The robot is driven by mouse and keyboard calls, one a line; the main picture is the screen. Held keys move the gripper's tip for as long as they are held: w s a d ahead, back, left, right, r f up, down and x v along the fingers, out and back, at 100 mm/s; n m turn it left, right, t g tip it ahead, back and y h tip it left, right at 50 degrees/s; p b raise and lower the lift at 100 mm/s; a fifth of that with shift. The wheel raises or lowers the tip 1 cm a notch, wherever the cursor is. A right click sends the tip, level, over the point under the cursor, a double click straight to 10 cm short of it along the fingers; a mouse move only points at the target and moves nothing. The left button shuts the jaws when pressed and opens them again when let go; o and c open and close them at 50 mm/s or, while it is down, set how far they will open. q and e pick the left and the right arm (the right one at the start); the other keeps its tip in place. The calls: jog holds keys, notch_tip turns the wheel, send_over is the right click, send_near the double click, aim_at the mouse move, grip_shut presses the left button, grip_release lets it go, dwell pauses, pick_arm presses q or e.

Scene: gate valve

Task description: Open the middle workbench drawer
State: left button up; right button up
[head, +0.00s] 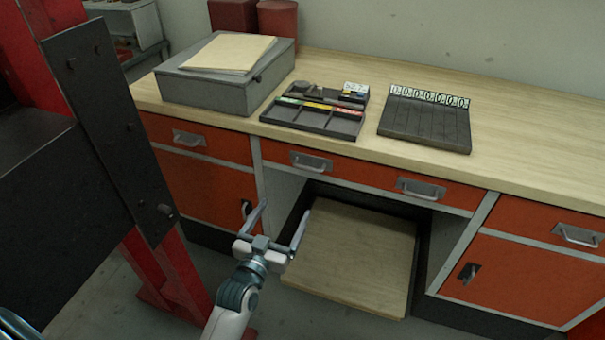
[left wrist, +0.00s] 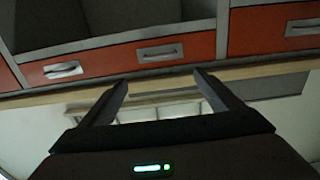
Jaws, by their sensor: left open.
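The middle drawer (head: 365,177) is the wide orange front under the worktop, with a metal handle on its left half (head: 311,162) and another on its right half (head: 420,188). It looks shut, flush with its neighbours. My left gripper (head: 285,208) is open and empty, in front of and below the left handle, apart from it. In the left wrist view, which looks upside down, the drawer front (left wrist: 110,61) lies beyond the open fingers (left wrist: 161,80), and its two handles (left wrist: 62,69) (left wrist: 156,53) show. My right gripper is not in view.
The workbench top (head: 530,130) holds a grey box (head: 215,85), a compartment tray (head: 315,122) and a dark slotted board (head: 425,125). A wooden shelf board (head: 350,255) sits low in the open bay. A red post with a dark plate (head: 105,130) stands at the left.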

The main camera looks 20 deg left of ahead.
pick_arm(q)
jog(key=shift+w, duration=0.1)
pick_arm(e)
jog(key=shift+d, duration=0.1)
pick_arm(q)
jog(key=p, duration=0.2)
send_near(307, 169)
jog(key=w, duration=0.8)
jog(key=shift+w+d, duration=0.1)
jog(key=shift+w, duration=0.15)
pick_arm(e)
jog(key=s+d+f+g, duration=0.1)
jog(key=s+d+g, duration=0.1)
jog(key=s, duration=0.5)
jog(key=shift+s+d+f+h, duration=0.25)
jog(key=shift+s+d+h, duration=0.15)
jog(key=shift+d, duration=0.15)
pick_arm(q)
jog(key=shift+c, duration=0.4)
